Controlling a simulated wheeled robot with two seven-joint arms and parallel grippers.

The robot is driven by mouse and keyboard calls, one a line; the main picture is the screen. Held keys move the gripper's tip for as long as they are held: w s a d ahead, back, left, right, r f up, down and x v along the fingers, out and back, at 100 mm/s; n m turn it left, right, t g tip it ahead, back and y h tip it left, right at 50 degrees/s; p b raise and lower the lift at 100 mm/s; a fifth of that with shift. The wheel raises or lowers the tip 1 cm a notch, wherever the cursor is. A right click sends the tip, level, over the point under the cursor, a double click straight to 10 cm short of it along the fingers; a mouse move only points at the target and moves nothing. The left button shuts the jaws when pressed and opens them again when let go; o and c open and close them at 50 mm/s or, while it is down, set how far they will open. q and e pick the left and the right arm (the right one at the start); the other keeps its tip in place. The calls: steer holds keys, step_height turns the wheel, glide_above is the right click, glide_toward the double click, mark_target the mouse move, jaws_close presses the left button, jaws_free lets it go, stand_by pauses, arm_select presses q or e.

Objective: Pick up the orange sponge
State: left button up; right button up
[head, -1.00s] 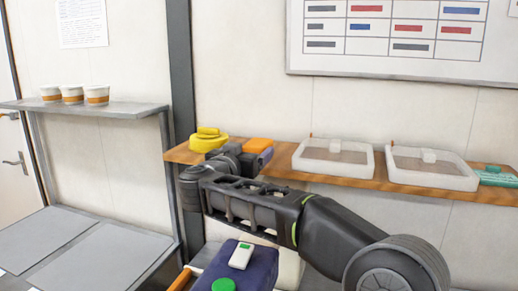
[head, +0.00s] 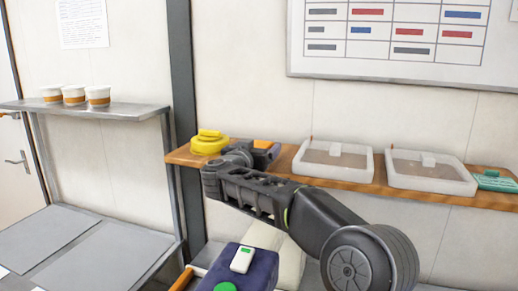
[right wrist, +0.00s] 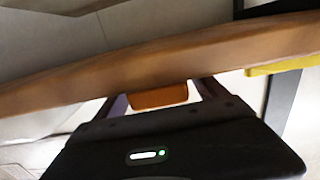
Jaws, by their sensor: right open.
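The orange sponge (head: 262,143) is on the wooden wall shelf (head: 288,167), right of the yellow stack. It is partly hidden by my right gripper (head: 265,153), which is at the shelf's front. In the right wrist view the orange sponge (right wrist: 158,96) shows between the two spread fingers of my right gripper (right wrist: 160,90), by the shelf edge (right wrist: 150,62). The jaws are open. I cannot tell whether a finger touches the sponge. My left gripper is not in view.
The yellow stacked item (head: 209,143) stands close left of the sponge. Two clear-lidded white trays (head: 333,176) (head: 432,184) and a green item (head: 494,180) stand to the right. A dark blue item (head: 262,264) lies below my arm. Several cups (head: 74,95) stand on a grey shelf (head: 75,107).

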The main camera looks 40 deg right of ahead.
mark_target(259, 145)
steer(key=shift+c, duration=0.5)
steer(key=c, duration=1.3)
steer(key=shift+r, duration=0.1)
step_height(259, 145, up, 10)
steer(key=shift+f+p, duration=0.1)
steer(key=shift+p, duration=0.45)
